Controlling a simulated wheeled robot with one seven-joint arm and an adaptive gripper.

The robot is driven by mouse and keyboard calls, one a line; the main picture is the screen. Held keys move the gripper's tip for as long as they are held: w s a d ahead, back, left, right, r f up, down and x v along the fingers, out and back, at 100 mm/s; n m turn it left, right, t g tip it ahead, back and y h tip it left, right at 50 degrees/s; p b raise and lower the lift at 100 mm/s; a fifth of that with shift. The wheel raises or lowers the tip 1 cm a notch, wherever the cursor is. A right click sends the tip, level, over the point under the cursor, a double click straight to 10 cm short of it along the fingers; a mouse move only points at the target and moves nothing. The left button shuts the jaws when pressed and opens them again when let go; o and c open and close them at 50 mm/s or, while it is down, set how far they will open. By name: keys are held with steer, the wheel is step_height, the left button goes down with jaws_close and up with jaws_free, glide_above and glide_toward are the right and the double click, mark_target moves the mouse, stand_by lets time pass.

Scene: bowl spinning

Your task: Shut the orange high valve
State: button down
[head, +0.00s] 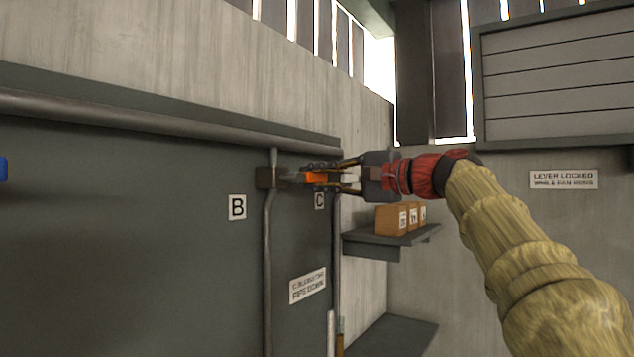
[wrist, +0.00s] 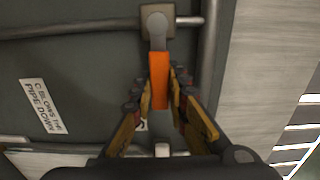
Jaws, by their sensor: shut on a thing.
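The orange valve lever (head: 316,178) is high on the dark green panel, joined to a brownish valve body (head: 268,178) on a vertical pipe. In the head view it extends to the right of the body. In the wrist view the orange grip (wrist: 158,90) hangs from a grey stem (wrist: 157,30) and lies across the pipe. My gripper (head: 322,177) reaches in from the right, its fingers closed on both sides of the orange grip; they also show in the wrist view (wrist: 160,92). The fingers partly hide the lever in the head view.
Labels B (head: 237,207) and C (head: 319,201) are on the panel, with a sign (head: 307,286) below. A thick rail (head: 150,118) runs above. A shelf (head: 385,243) with small boxes (head: 391,220) is below my gripper. A blue piece (head: 3,169) shows at the left edge.

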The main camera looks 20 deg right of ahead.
stand_by(0.3)
steer(key=c, duration=1.8)
jaws_free()
steer(key=shift+o, duration=0.4)
steer(key=v, duration=1.2)
